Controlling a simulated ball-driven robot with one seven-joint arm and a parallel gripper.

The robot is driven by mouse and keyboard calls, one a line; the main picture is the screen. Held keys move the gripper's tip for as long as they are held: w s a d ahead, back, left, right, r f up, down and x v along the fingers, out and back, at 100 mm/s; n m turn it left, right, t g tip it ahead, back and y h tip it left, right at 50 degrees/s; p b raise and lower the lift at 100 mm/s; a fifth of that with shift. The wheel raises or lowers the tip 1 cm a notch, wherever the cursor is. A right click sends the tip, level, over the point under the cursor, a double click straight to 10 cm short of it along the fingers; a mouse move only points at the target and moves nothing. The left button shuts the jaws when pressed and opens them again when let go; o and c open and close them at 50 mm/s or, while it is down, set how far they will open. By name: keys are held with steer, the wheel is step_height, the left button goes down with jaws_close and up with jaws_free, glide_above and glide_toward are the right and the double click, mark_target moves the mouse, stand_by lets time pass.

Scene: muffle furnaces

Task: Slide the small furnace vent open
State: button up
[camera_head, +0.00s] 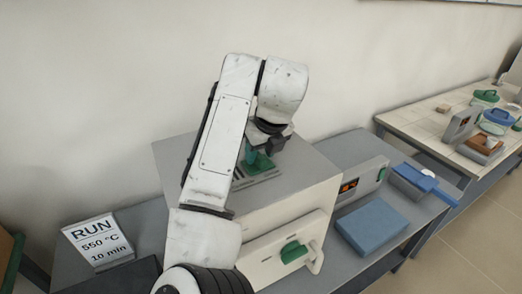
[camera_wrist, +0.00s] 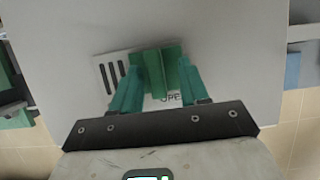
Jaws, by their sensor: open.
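The furnace (camera_head: 318,175) is a pale box with a grey top, standing on the bench below my arm. On its top is a vent plate with dark slots (camera_head: 240,172); the slots show at the left in the wrist view (camera_wrist: 111,75). A green vent slider (camera_wrist: 158,58) sits right of the slots, partly covering a label that reads "OPE". My gripper (camera_wrist: 159,72), with green fingers, is open, one finger on each side of the slider. In the head view my gripper (camera_head: 259,157) is low over the vent, and my wrist partly hides it. Finger contact cannot be told.
The furnace door has a green handle (camera_head: 293,251). A controller with a lit display (camera_head: 352,185) and a blue block (camera_head: 371,229) are to the right. A sign reading "RUN 550 °C 10 min" (camera_head: 97,243) stands at left. A second table (camera_head: 408,120) holds several items.

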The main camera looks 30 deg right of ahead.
steer(key=b+v, duration=0.2)
steer(key=v, duration=0.8)
steer(key=shift+r, duration=0.4)
steer(key=shift+s, duration=0.1)
